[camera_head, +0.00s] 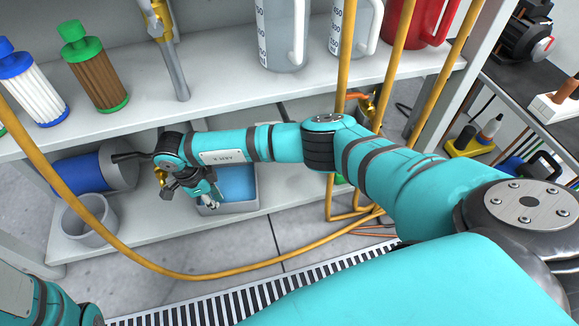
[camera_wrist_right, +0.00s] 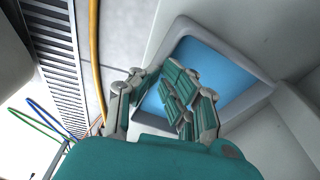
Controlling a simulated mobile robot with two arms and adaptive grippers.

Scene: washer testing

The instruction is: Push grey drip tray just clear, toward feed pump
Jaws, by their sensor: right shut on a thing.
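The grey drip tray (camera_head: 239,208) sits on the lower shelf and holds blue liquid. My right arm crosses above it and hides its back part. My right gripper (camera_head: 210,202) points down at the tray's front left corner. In the right wrist view, the tray (camera_wrist_right: 262,92) lies beyond the fingers (camera_wrist_right: 152,88). The fingers are at its near rim, one on the outer side and the others over the blue inside, shut on the rim. The exact contact is partly hidden by the fingers. My left gripper is out of view.
A yellow hose (camera_head: 190,277) loops in front. The upper shelf (camera_head: 215,98) holds filters and jugs. A floor grate (camera_head: 205,303) runs in front.

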